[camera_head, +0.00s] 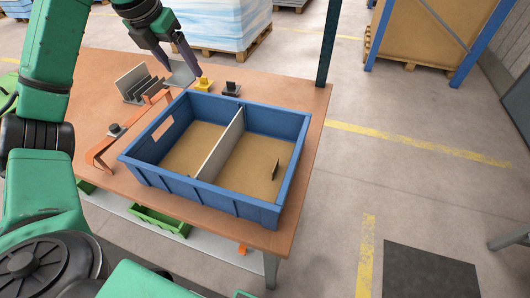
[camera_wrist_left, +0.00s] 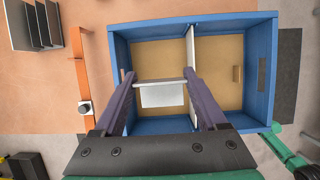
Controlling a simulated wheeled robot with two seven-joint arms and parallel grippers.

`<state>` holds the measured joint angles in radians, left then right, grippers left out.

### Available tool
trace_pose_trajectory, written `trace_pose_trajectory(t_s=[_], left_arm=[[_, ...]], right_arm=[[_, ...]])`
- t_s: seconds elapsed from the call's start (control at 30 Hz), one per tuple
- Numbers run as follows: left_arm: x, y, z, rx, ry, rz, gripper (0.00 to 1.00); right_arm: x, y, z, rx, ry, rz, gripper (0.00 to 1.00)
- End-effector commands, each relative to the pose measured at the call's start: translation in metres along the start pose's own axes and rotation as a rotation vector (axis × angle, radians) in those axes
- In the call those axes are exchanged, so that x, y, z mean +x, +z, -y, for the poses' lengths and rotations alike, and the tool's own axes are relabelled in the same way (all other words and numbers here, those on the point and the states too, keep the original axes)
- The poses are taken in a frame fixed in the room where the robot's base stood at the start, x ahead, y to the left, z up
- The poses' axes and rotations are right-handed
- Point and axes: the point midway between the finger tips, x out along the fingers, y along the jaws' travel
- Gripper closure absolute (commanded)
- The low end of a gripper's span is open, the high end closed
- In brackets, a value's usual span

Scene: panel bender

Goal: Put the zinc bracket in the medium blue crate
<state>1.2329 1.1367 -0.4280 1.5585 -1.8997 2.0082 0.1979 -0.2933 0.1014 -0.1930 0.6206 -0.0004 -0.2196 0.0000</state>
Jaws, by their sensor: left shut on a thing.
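The zinc bracket (camera_head: 181,74) is a light grey bent plate, held between the fingertips of my left gripper (camera_head: 176,66). In the left wrist view the bracket (camera_wrist_left: 162,94) spans the gap between the two fingers of that gripper (camera_wrist_left: 160,82), and the crate shows behind it. The blue crate (camera_head: 190,195) stands on the table with a pale divider (camera_head: 221,146) making two compartments. It also shows in the left wrist view (camera_wrist_left: 195,20). In the head view the gripper and bracket are above the table beyond the crate's far left corner. My right gripper is not in view.
An orange bar frame (camera_head: 100,151) and a rack of grey plates (camera_head: 134,83) are left of the crate. A yellow block (camera_head: 204,84) and a black block (camera_head: 231,89) sit behind it. A small dark upright piece (camera_head: 276,169) is in the right compartment; the left looks empty.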

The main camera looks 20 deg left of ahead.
Motion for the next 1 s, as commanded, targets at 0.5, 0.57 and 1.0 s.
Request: trace_pose_trajectory(t_s=[0.5, 0.57, 1.0], left_arm=[[0.107, -0.046, -0.001, 0.0, 0.003, -0.009, 0.82], [0.124, -0.053, 0.0, 0.0, 0.002, -0.008, 0.82], [0.186, -0.078, 0.0, 0.0, 0.001, -0.001, 0.82]], right_arm=[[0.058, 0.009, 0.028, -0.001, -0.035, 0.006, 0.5], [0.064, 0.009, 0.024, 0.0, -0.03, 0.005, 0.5], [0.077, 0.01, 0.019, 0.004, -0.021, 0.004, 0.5]])
